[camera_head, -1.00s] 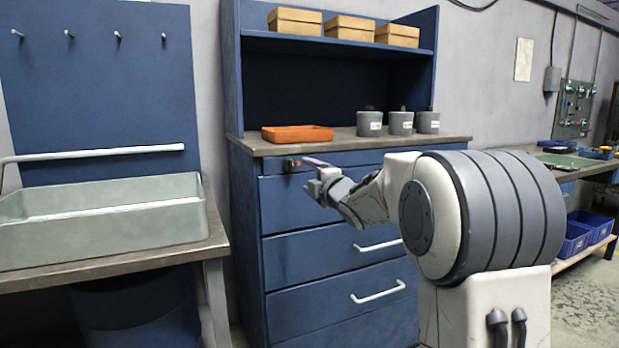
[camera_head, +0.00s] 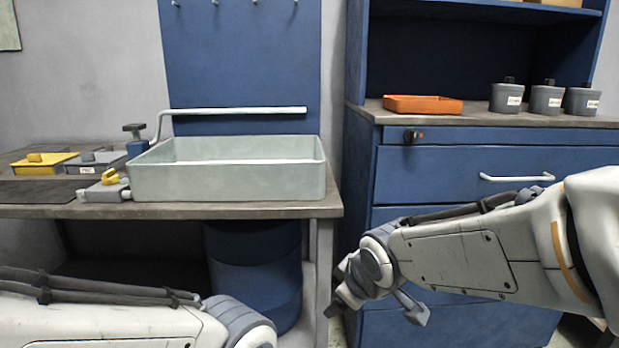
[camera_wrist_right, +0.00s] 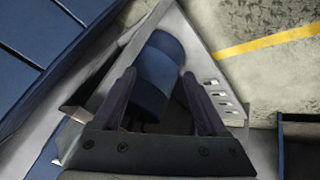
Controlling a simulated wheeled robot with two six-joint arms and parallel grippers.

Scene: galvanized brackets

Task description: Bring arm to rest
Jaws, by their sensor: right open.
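My right arm (camera_head: 470,250) comes in from the right in the head view, in front of the blue drawer cabinet. Its gripper (camera_head: 375,295) hangs low at the cabinet's left front edge, beside the workbench leg. In the right wrist view my right gripper (camera_wrist_right: 164,98) is open, with two dark fingers spread and nothing held between them. A blue bin (camera_wrist_right: 160,65) shows beyond the fingers. My left arm (camera_head: 110,318) lies across the bottom left of the head view. Its gripper is out of the picture.
A workbench (camera_head: 270,210) at left carries a pale grey basin (camera_head: 225,183), a clamp-like tool and yellow and grey boxes. The blue bin (camera_head: 255,270) stands below. The drawer cabinet (camera_head: 440,165) carries an orange tray (camera_head: 424,105) and three grey canisters (camera_head: 546,98).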

